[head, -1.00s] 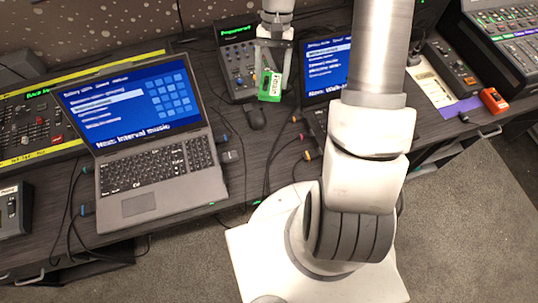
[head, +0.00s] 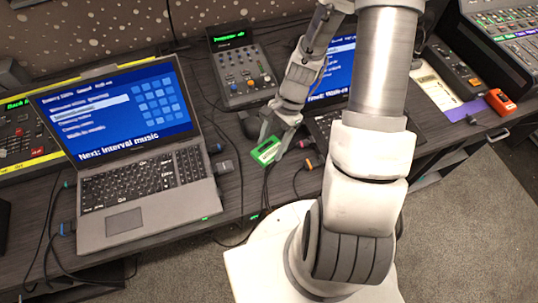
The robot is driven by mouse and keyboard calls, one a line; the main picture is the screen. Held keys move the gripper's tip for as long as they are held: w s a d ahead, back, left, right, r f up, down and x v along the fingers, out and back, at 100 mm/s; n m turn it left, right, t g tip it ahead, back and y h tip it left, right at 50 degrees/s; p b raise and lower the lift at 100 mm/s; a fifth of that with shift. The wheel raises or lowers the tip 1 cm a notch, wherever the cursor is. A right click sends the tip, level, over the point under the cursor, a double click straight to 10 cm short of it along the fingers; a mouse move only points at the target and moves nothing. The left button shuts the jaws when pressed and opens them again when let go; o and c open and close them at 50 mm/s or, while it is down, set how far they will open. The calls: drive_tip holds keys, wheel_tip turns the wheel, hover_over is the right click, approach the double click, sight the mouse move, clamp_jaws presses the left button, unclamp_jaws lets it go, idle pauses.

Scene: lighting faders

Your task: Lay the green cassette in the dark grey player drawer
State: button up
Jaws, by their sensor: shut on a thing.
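The green cassette (head: 266,150) with a pale label is in the jaws of my gripper (head: 275,139), near the front part of the desk, right of the large laptop. My gripper is shut on it and tilts down to the left. The cassette looks tilted and seems held above the desk; the exact gap is hard to tell. I cannot pick out the dark grey player drawer in this view; my arm covers part of the desk to the right.
A large open laptop (head: 152,185) stands left, a second screen (head: 333,68) behind my arm. A small control box (head: 243,74) with knobs stands at the back. Cables (head: 247,185) run over the desk near the cassette. An orange object (head: 498,101) lies far right.

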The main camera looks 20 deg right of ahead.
sight(269, 156)
drive_tip(key=shift+s+a+f, duration=0.3)
drive_tip(key=shift+a+f, duration=0.15)
drive_tip(key=shift+f+b, duration=0.35)
drive_tip(key=shift+f, duration=1.5)
drive_tip(key=shift+f, duration=0.15)
drive_tip(key=o, duration=1.4)
